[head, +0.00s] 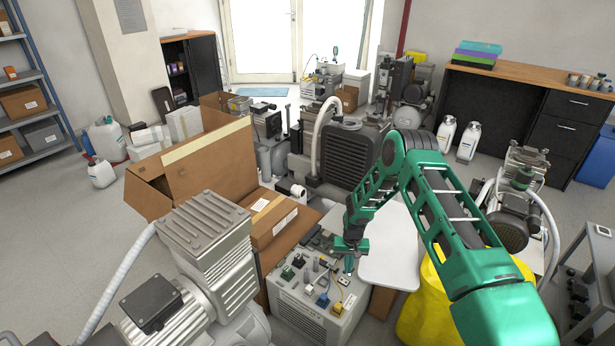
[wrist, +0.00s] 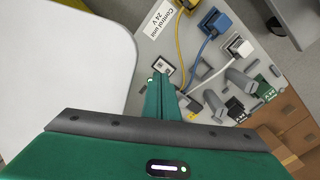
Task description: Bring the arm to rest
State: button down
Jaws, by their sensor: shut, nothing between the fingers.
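My green arm reaches in from the lower right in the head view, bent at the elbow, with the hand pointing down. My gripper (head: 348,264) is over the right side of the top of a grey control unit (head: 312,328). In the wrist view my gripper (wrist: 160,82) shows its fingers together, with nothing held. The control unit (wrist: 178,28) lies below the fingers there, with blue, white, green and black plugs and yellow and white cables. I cannot tell whether the fingertips touch its top.
Cardboard boxes (head: 272,222) stand behind left, a grey compressor (head: 208,250) front left, and a dark ribbed machine (head: 346,160) behind. Open floor (head: 45,240) is at the far left.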

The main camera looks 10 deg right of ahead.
notch_tip(320, 180, up, 24)
jog(key=d+n+t, duration=0.1)
jog(key=d, duration=0.1)
jog(key=s+d+r+t, duration=0.1)
jog(key=s+r, duration=0.4)
jog(key=r, duration=0.5)
jog(key=s+d+r+t, duration=0.1)
jog(key=s+r, duration=0.4)
jog(key=r, duration=0.5)
jog(key=s+d+r+n+t, duration=0.1)
jog(key=s+r, duration=0.4)
jog(key=s, duration=0.4)
jog(key=s+r, duration=0.6)
jog(key=s, duration=0.4)
jog(key=s+d+f+m+g, duration=0.1)
jog(key=s+d+m+g, duration=0.1)
jog(key=s+d, duration=0.3)
jog(key=s+d+f+m+g, duration=0.1)
jog(key=s+d+m, duration=0.3)
jog(key=s, duration=0.8)
jog(key=shift+s+d+g, duration=0.15)
jog(key=shift+d+g, duration=0.35)
jog(key=shift+d, duration=0.65)
